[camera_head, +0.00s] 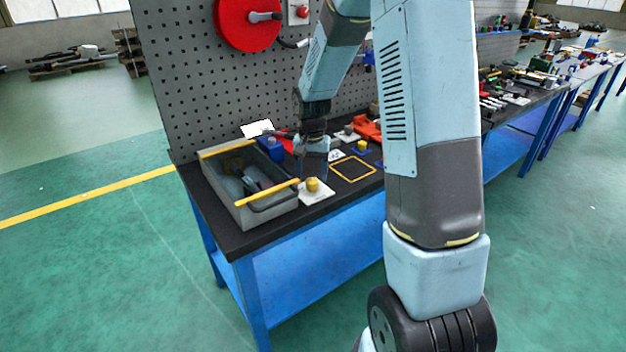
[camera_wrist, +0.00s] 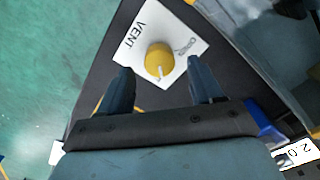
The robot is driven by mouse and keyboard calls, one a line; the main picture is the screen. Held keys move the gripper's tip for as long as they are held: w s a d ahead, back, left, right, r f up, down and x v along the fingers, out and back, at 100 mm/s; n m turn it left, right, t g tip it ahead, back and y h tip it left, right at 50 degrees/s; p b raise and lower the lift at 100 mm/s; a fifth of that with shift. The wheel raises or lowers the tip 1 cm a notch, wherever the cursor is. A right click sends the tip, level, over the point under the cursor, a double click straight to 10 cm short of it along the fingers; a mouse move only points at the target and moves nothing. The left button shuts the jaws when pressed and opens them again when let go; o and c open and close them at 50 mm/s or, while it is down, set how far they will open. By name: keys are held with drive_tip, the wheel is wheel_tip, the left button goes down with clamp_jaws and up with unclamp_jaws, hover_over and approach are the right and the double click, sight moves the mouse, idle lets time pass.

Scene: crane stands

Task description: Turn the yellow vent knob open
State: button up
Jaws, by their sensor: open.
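The yellow vent knob (camera_wrist: 160,60) sits on a white plate (camera_wrist: 137,42) marked "VENT", with a smaller, blurred mark on its other side. A pale pointer line shows on the knob's lower edge in the wrist view. In the head view the knob (camera_head: 312,184) stands on its plate (camera_head: 318,195) at the bench's front edge, beside the grey bin. My gripper (camera_wrist: 160,85) is open, its two dark fingers pointing toward the knob, one to each side of it and short of it. In the head view my gripper (camera_head: 313,160) hangs above and behind the knob.
A grey bin (camera_head: 262,209) with yellow edges stands left of the plate. A blue item (camera_head: 272,149) and a red item lie behind. A yellow square outline (camera_head: 353,169) marks bench surface to the right. A perforated panel (camera_head: 185,70) rises behind.

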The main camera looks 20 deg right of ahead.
sight(312, 180)
drive_tip(key=shift+f, duration=1.55)
drive_tip(key=shift+c, duration=0.4)
drive_tip(key=c, duration=1)
